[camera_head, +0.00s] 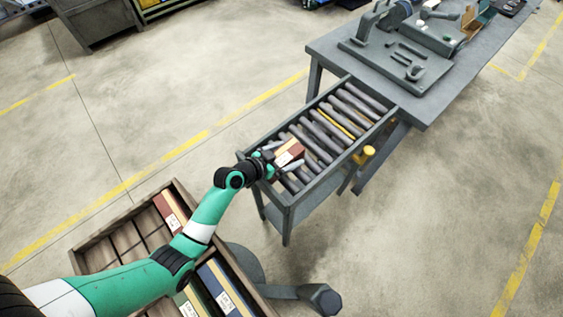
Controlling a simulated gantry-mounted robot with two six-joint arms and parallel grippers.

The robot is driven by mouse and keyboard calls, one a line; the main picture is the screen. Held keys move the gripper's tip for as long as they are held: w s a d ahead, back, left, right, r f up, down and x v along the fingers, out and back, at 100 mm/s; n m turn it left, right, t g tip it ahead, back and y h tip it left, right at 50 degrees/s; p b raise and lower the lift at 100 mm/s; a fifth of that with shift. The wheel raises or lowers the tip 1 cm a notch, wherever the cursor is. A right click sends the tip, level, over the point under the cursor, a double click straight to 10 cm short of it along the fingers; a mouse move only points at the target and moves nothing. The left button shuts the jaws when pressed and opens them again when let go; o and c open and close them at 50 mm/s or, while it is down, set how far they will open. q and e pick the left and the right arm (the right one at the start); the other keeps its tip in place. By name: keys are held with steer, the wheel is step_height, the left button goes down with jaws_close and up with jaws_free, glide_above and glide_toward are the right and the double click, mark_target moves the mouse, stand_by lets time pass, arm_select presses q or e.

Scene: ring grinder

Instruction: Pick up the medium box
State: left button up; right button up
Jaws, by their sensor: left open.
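A small box (290,152) with brown-red and cream faces lies on the roller conveyor, near its left end. My left gripper (279,163) is open at the box's left side, just above the rollers. I cannot tell whether its fingers touch the box. Other boxes stand in a wooden divided crate at the lower left: a red one (167,209), a blue one (217,287) and a green one (187,303), partly cut off by the frame. Nothing visible says which box is the medium one. My left arm hides part of the crate. My right gripper is not in view.
The conveyor's grey side rail (326,175) borders the rollers. A grey workbench (425,108) with metal fixtures and tools adjoins the conveyor at the upper right. A grey metal bin (103,22) stands at the upper left. Concrete floor with yellow lines is open at right.

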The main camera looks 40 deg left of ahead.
arm_select(q)
steer(key=shift+w, duration=0.1)
steer(key=shift+c, duration=0.2)
jaws_close()
